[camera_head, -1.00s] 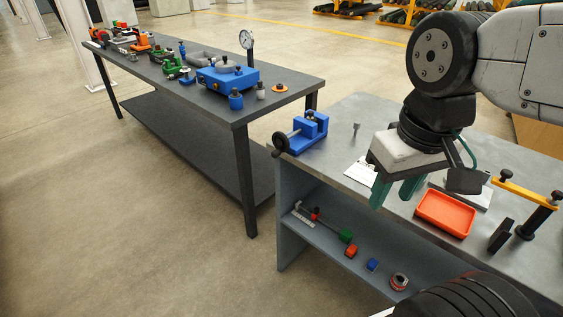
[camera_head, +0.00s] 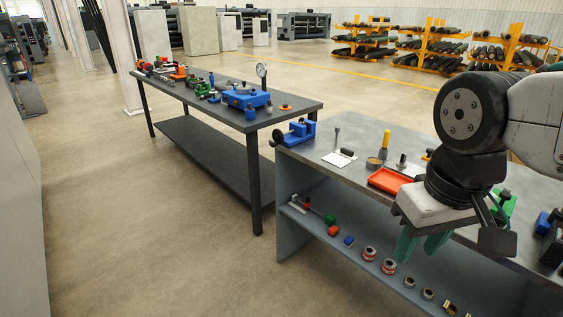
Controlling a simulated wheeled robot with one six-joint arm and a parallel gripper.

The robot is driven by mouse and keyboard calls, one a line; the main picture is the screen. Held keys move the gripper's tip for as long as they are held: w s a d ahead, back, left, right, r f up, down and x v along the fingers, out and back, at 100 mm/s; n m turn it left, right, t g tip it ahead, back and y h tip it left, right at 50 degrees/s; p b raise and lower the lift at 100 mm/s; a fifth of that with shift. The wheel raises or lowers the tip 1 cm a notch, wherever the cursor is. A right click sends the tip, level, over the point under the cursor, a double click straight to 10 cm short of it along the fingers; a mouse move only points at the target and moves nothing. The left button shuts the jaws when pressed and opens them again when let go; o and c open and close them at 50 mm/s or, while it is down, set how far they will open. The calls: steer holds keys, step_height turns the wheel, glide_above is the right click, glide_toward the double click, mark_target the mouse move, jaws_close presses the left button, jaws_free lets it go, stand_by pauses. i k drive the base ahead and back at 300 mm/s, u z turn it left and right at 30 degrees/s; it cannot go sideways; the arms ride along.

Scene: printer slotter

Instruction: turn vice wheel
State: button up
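The blue vice (camera_head: 299,131) stands on the near left corner of the grey bench (camera_head: 352,128). Its black wheel (camera_head: 279,138) faces left and sits at the bench's left edge. My gripper (camera_head: 421,246) is at the right of the picture, well away from the vice and wheel. Its two green fingers point down, with a gap between them and nothing held. It hangs in front of the bench's front edge in the picture.
A red tray (camera_head: 389,181), a yellow-handled tool (camera_head: 384,143) and other small parts lie on the bench. Rings and small parts lie on its lower shelf (camera_head: 330,255). A second dark table (camera_head: 240,118) stands behind left. The floor (camera_head: 150,235) in front is clear.

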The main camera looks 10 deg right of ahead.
mark_target(277, 135)
steer(key=u, duration=1.35)
steer(key=i, duration=1.5)
steer(key=z, duration=0.95)
steer(key=i, duration=0.7)
steer(key=z, duration=0.65)
